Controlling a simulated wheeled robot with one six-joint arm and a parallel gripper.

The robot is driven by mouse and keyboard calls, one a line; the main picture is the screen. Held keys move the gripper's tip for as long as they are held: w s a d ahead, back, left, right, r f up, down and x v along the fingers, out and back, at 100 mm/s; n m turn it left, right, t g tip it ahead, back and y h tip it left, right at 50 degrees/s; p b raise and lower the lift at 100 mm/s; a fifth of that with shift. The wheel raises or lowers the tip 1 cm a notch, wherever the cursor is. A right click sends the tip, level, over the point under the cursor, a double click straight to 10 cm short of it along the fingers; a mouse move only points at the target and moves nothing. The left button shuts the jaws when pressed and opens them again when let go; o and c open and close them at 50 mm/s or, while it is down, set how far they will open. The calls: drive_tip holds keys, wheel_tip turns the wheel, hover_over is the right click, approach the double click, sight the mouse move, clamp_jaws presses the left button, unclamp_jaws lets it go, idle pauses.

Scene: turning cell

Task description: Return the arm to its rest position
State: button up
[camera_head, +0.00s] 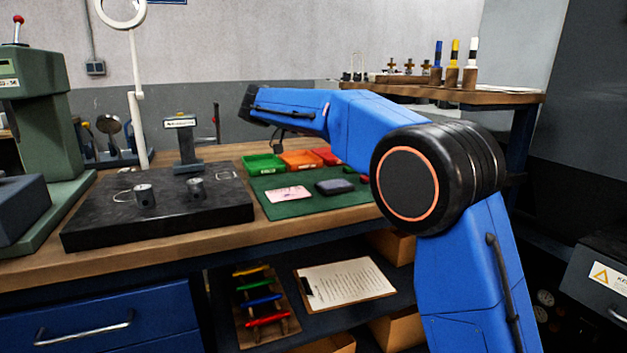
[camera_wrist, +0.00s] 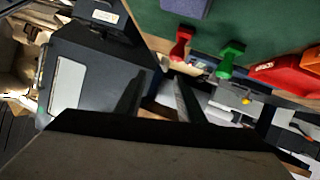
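My blue arm (camera_head: 345,120) reaches up from the lower right, bends at a large black joint (camera_head: 430,178) and stretches left over the back of the bench. Its far end is small and dark in the head view, and the fingers cannot be made out there. In the wrist view my gripper (camera_wrist: 160,85) shows two dark fingers, apart, with nothing seen held between them. The camera looks past them at a green mat (camera_wrist: 150,22), a red-handled piece (camera_wrist: 181,45) and a green-handled piece (camera_wrist: 229,60).
The wooden bench (camera_head: 190,243) carries a black plate (camera_head: 160,215) with small metal parts, a green mat (camera_head: 285,208) and coloured bins (camera_head: 264,165). A green machine (camera_head: 45,105) stands left. A raised shelf (camera_head: 490,97) with bottles is behind the arm, and a grey cabinet (camera_head: 598,285) stands right.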

drive_tip(key=s+d+f+n+y, duration=0.1)
drive_tip(key=s+d, duration=0.1)
drive_tip(key=d, duration=0.2)
drive_tip(key=s+d+n+y, duration=0.1)
drive_tip(key=s+d+n, duration=0.1)
drive_tip(key=s+d, duration=0.1)
drive_tip(key=s+d+f+n+y, duration=0.1)
drive_tip(key=s+d, duration=0.2)
drive_tip(key=d, duration=0.2)
drive_tip(key=shift+d+f+n+y, duration=0.1)
drive_tip(key=shift+f+n+y, duration=0.2)
drive_tip(key=shift+n, duration=0.1)
drive_tip(key=s+d+f+n+y, duration=0.25)
drive_tip(key=s+f, duration=0.25)
drive_tip(key=s, duration=0.3)
drive_tip(key=s+d+f+n+t+y, duration=0.1)
drive_tip(key=s+d+f+n+y, duration=0.1)
drive_tip(key=s+d+f, duration=0.45)
drive_tip(key=s+f+n+y, duration=0.2)
drive_tip(key=s+f, duration=0.1)
drive_tip(key=s, duration=0.6)
drive_tip(key=s+a+f+n+t+y, duration=0.1)
drive_tip(key=s+f+n+t+y, duration=0.1)
drive_tip(key=s+f, duration=0.9)
drive_tip(key=shift+s+a+y, duration=0.15)
drive_tip(key=shift+a+y, duration=0.25)
drive_tip(key=shift+y, duration=0.25)
drive_tip(key=shift+n, duration=0.25)
